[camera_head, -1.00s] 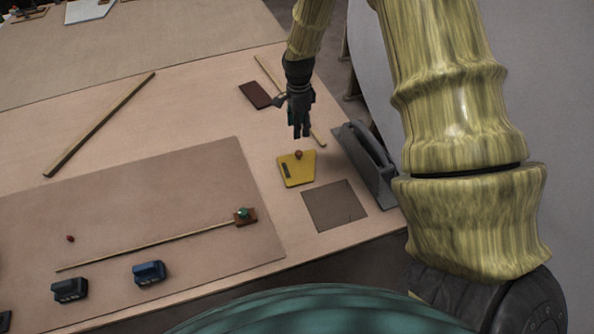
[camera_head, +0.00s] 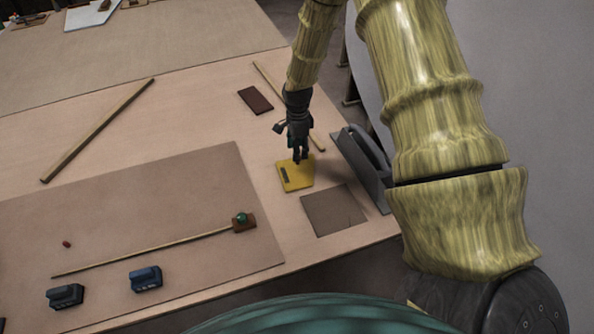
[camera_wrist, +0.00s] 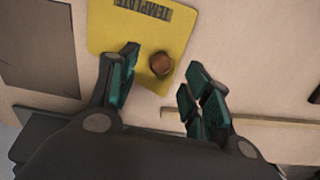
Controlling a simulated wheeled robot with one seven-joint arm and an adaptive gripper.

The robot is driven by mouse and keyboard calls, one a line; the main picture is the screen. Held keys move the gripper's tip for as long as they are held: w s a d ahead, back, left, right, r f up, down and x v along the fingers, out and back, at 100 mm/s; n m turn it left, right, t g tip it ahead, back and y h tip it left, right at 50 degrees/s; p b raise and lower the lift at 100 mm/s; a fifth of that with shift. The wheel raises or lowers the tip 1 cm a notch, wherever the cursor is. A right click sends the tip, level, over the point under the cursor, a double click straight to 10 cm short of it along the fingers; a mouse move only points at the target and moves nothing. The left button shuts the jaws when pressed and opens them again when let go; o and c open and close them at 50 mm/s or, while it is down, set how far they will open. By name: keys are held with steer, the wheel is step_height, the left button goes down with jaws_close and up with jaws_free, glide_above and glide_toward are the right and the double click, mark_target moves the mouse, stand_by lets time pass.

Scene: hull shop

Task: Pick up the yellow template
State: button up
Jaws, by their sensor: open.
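The yellow template (camera_head: 295,179) lies flat on the table, left of a grey handled tool. In the wrist view the template (camera_wrist: 140,42) shows a dark label reading "TEMPLATE" and a round brown knob (camera_wrist: 161,64) near its edge. My gripper (camera_head: 300,158) is right over the knob end of the template and hides the knob in the head view. In the wrist view my gripper (camera_wrist: 160,75) is open, with one finger on each side of the knob and nothing held. I cannot tell how far the fingertips are above the plate.
A grey handled tool (camera_head: 362,168) stands close on the right. A brown square (camera_head: 333,210) lies in front of the template and a dark red block (camera_head: 255,100) behind it. A thin wooden strip (camera_head: 270,85) runs behind my gripper. Two blue clamp-like blocks (camera_head: 146,279) lie at front left.

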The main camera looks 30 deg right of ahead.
mark_target(301, 169)
steer(key=shift+w+f+p, duration=0.1)
steer(key=shift+f+p, duration=1.05)
steer(key=shift+f, duration=1.45)
jaws_close()
